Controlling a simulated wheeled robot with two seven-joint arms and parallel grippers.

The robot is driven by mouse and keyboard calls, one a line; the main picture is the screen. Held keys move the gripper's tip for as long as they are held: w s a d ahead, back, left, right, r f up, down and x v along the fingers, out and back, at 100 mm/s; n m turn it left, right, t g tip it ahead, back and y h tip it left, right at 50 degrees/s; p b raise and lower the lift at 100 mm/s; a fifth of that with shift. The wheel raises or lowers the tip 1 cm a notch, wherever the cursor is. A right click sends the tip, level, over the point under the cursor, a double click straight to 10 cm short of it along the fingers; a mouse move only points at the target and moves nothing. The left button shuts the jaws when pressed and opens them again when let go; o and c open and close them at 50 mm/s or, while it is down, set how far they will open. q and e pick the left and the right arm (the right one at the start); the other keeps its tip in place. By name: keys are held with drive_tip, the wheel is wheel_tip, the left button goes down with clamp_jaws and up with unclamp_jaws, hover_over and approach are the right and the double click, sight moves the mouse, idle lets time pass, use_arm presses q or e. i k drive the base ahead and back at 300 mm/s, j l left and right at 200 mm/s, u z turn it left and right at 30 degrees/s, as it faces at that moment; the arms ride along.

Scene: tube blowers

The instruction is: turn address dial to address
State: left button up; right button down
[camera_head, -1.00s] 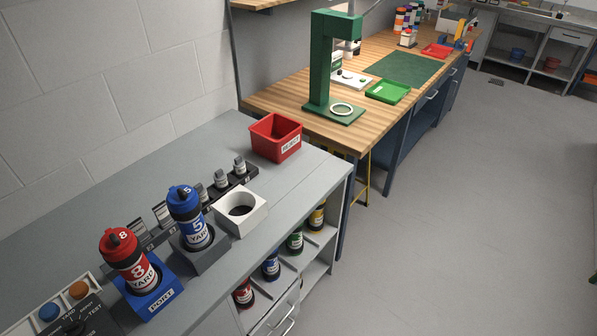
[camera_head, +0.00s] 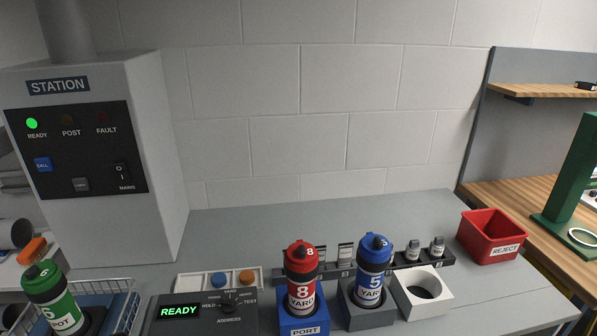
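The address dial (camera_head: 232,301) is a dark round knob on the dark control panel (camera_head: 205,325) at the bottom centre-left. Labels around it read HOLD on the left, TEST on the right and YARD above, with ADDRESS below it. The knob is too small to tell for sure which label it points at. A green READY display (camera_head: 180,311) is lit left of the dial. Neither of my grippers shows in this view.
A red tube (camera_head: 301,280) stands in the blue PORT block (camera_head: 303,326), and a blue tube (camera_head: 373,268) stands in a grey block right of it. A white ring holder (camera_head: 430,305) and red REJECT bin (camera_head: 490,235) follow. The STATION box (camera_head: 90,150) shows a green READY light.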

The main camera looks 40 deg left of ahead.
sight(229, 306)
drive_tip(key=u, duration=2.05)
